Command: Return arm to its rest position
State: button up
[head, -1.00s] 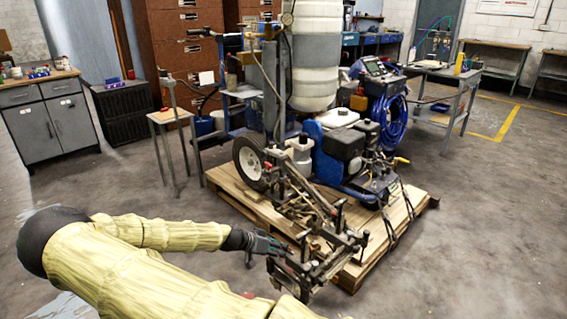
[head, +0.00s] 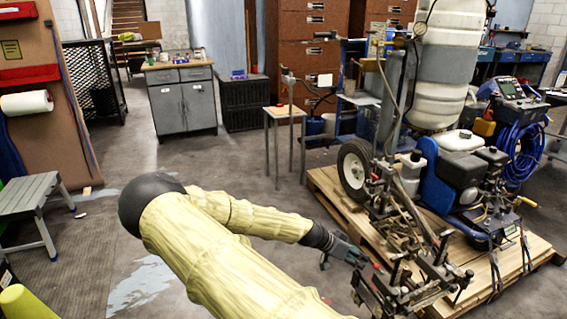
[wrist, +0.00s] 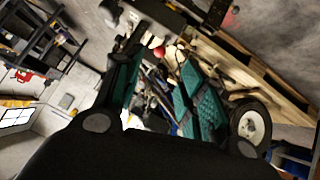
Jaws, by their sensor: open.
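My arm, in a yellow padded sleeve, reaches from the bottom of the head view toward the line striper (head: 467,165). My gripper (head: 358,262) is beside the striper's front metal frame (head: 410,278); I cannot tell whether they touch. In the wrist view my gripper (wrist: 160,85) has its two green-padded fingers apart, with nothing held between them. Parts of the striper, among them a wheel (wrist: 250,124), show beyond and beside the fingers. The striper stands on a wooden pallet (head: 328,190).
A small side table (head: 285,113) stands left of the pallet. A grey cabinet (head: 182,105) is at the back, a grey step stool (head: 30,195) at the left, and a yellow cone (head: 22,303) at the lower left. The floor between them is mostly clear.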

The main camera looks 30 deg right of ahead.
jog(key=shift+s, duration=0.1)
jog(key=s+a+f+n+y, duration=0.1)
jog(key=s+a+f+n, duration=0.25)
jog(key=s+f, duration=0.55)
jog(key=s+a+f+n+t+y, duration=0.1)
jog(key=s+a+f+n+y, duration=0.1)
jog(key=s+a+f+n, duration=0.4)
jog(key=s+a+f+n+t+y, duration=0.1)
jog(key=s+a+f+n+y, duration=0.15)
jog(key=s+a, duration=0.6)
jog(key=s+a+n+t+y, duration=0.1)
jog(key=a+n+y, duration=0.15)
jog(key=a, duration=0.55)
jog(key=s+a+n+y, duration=0.1)
jog(key=s+a+n, duration=0.15)
jog(key=a, duration=0.65)
notch_tip(320, 180, up, 17)
jog(key=a+p, duration=0.1)
jog(key=p, duration=1.5)
jog(key=shift+w, duration=0.4)
jog(key=shift+f, duration=0.15)
jog(key=shift+c, duration=0.5)
